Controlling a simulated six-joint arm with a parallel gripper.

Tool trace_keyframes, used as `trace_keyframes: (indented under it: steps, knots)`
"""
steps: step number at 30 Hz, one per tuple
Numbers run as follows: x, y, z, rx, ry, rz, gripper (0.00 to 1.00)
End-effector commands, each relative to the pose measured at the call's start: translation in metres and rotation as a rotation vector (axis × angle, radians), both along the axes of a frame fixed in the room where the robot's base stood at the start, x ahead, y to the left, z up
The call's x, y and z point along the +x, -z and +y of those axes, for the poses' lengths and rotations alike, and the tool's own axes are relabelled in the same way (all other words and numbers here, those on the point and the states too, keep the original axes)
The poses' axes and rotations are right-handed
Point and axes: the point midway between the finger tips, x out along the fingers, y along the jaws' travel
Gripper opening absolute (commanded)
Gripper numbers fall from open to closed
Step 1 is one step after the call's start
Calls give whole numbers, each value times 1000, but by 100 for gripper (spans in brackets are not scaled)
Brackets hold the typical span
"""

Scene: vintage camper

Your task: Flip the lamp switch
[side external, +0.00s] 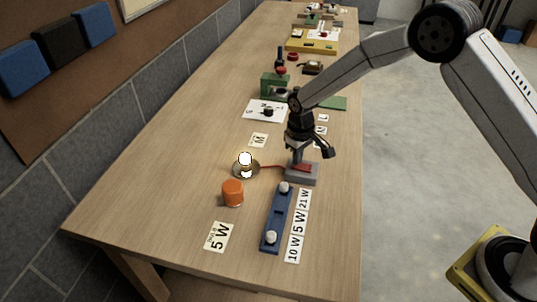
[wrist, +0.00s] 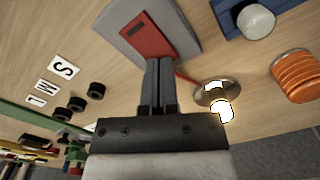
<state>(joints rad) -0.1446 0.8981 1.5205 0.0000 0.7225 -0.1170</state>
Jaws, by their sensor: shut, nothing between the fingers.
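The lamp switch is a grey box (side external: 308,180) with a red rocker (side external: 304,168) on top. In the wrist view the red rocker (wrist: 146,40) shows on the grey box (wrist: 187,28) just beyond my fingertips. My gripper (side external: 297,163) points down at the switch, shut and empty. Its fingers (wrist: 158,64) are together and overlap the near end of the rocker in the wrist view; I cannot tell whether they touch it. The lamp bulb (side external: 245,160) glows brightly on a round metal base, joined to the switch by a red wire. It also glows in the wrist view (wrist: 225,110).
An orange ribbed cap (side external: 232,193) and a blue holder (side external: 275,217) with white bulbs stand in front of the lamp and switch. Number cards (side external: 297,225) lie beside the holder. A green device (side external: 274,86) and other items stand farther back. Bare table lies left of the lamp.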

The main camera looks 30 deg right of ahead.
Motion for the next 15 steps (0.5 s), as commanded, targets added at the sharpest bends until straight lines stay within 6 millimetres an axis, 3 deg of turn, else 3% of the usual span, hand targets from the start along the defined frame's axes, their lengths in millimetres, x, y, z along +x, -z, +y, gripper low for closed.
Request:
trace_keyframes:
  steps: [15]
  knots:
    - [0,6,0,0,0,1,0]
